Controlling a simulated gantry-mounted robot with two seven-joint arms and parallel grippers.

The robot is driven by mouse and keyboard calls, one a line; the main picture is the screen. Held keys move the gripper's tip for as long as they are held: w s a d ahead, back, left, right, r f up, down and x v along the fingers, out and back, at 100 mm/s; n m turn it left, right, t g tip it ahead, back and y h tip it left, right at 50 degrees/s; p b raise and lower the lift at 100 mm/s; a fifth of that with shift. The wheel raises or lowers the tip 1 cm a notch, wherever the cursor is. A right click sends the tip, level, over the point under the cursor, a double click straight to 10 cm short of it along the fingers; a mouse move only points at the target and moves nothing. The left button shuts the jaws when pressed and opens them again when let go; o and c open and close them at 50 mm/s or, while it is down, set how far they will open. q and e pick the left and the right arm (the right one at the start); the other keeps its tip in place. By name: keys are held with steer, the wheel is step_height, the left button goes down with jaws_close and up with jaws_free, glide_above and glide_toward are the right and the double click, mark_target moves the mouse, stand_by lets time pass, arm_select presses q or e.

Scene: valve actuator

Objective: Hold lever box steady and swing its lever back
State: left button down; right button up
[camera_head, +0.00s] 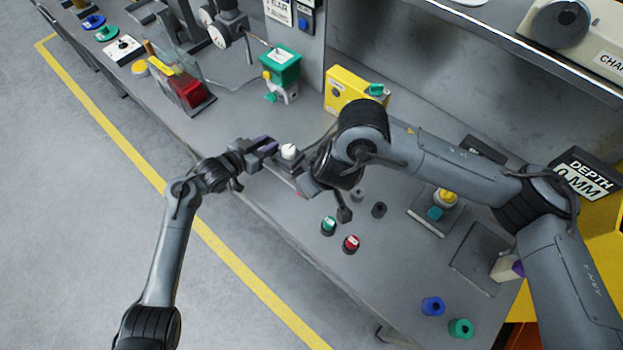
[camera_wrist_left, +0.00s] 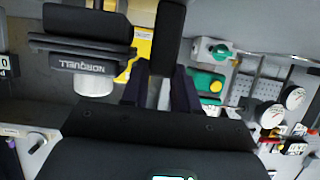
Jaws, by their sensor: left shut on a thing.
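The lever box (camera_head: 286,163) is a small grey unit with a white cap (camera_head: 289,151) on top, near the table's front edge. A black bar (camera_wrist_left: 168,35), probably the lever, runs to between the left fingers (camera_wrist_left: 162,90). My right gripper (camera_head: 307,184) is close against the box's right side; its fingertips are mostly hidden, so its grip is unclear.
A yellow box (camera_head: 352,90) and a green box (camera_head: 281,65) stand behind. Green (camera_head: 328,225) and red (camera_head: 351,243) buttons are on the table in front. Blue (camera_head: 433,306) and green (camera_head: 461,328) rings lie at the front right. My right arm spans the table's middle.

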arm_select(q)
steer(key=shift+s+f, duration=0.1)
steer(key=shift+f, duration=0.25)
steer(key=c, duration=0.8)
jaws_free()
steer(key=shift+r, duration=0.25)
steer(key=shift+r, duration=0.1)
